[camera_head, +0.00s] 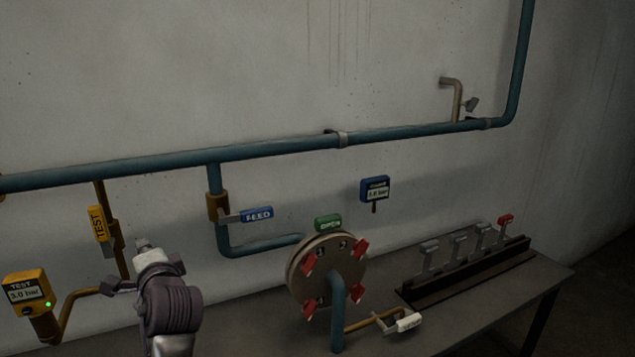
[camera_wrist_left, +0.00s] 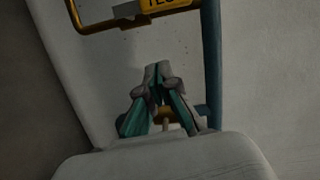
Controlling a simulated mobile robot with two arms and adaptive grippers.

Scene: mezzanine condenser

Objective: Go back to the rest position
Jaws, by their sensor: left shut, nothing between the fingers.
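My left gripper (camera_head: 143,245) stands in the lower left of the head view, raised in front of the wall and apart from the pipes. In the left wrist view its fingers (camera_wrist_left: 157,72) meet at the tips, with nothing held between them. A yellow TEST handle (camera_head: 98,223) hangs just beyond it to the left. A TEST gauge (camera_head: 28,296) reading 3.0 bar, with a green light, is further left. My right gripper does not show in either view.
A round flange (camera_head: 299,272) with red clamps stands on the grey table (camera_head: 450,332). A blue FEED handle (camera_head: 257,214), a blue gauge (camera_head: 375,190) and a white-tagged valve (camera_head: 408,321) are near it. A rack (camera_head: 465,272) holds several levers at right. A long blue pipe (camera_head: 270,148) crosses the wall.

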